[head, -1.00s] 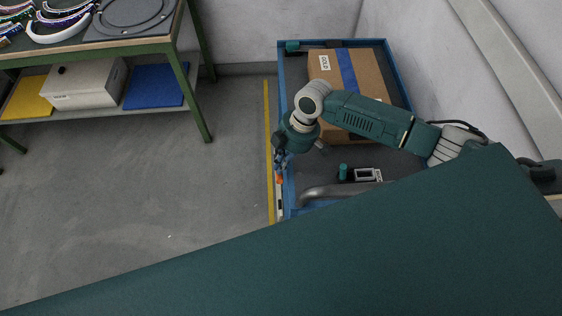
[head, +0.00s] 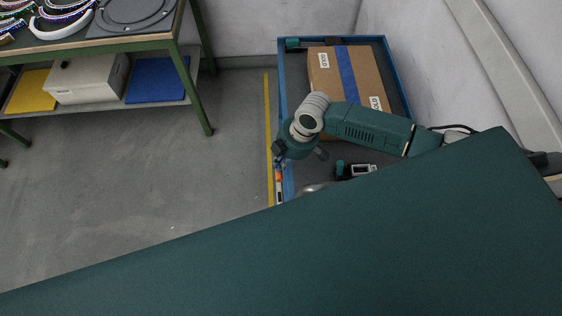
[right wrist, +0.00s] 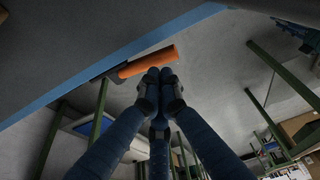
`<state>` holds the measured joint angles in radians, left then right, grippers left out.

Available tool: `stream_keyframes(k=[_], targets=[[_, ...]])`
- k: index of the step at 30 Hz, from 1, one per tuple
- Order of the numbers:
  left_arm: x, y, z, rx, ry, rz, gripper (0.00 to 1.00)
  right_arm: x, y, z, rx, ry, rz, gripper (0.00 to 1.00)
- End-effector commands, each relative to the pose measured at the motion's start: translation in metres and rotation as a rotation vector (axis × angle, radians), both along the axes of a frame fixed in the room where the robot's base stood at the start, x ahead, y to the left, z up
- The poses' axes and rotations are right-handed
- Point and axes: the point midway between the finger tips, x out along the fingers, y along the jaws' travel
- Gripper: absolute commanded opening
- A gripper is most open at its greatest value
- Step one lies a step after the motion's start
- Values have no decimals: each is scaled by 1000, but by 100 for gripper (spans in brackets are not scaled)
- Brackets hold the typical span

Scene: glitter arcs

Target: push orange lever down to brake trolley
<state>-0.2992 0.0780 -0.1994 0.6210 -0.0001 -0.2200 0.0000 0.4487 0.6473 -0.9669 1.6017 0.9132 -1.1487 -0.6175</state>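The orange lever (head: 278,176) sits at the left side of the blue-edged trolley (head: 398,75), near its front end. In the right wrist view the orange lever (right wrist: 148,62) sticks out below the trolley's blue edge (right wrist: 130,58), slightly tilted. My right gripper (head: 278,163) is just beyond the lever in the head view, at the trolley's left edge. In the right wrist view the right gripper (right wrist: 158,76) has its fingertips together, with nothing between them. The tips are close by the lever; I cannot tell whether they touch it. My left gripper is not in view.
A cardboard box (head: 375,85) with blue tape and a small device (head: 363,170) lie on the trolley. A yellow floor line (head: 267,105) runs along its left side. A green-framed workbench (head: 150,42) stands at the left. The floor between is clear. A wall is close on the right.

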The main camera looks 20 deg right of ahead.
Motion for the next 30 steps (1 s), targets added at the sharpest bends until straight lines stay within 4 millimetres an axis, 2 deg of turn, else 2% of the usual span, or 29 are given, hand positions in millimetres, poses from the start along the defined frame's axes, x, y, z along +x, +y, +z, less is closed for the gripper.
stream_keyframes(k=[1, 4, 5, 6, 15, 21, 30], targets=[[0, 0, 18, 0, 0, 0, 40, 0, 1, 18, 1, -1, -1, 0], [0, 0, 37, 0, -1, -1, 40, -1, 3, 35, 1, 0, -4, 0], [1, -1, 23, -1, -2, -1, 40, -1, -2, 33, 0, -3, -3, 0], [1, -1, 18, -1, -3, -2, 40, -2, -5, 42, 0, -5, -4, 0], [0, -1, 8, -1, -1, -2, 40, -10, -20, 99, -1, -3, -3, 0], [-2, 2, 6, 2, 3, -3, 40, -13, -24, 115, -1, 0, -5, 0], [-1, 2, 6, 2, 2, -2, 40, -14, -24, 117, 0, 1, -4, 0]])
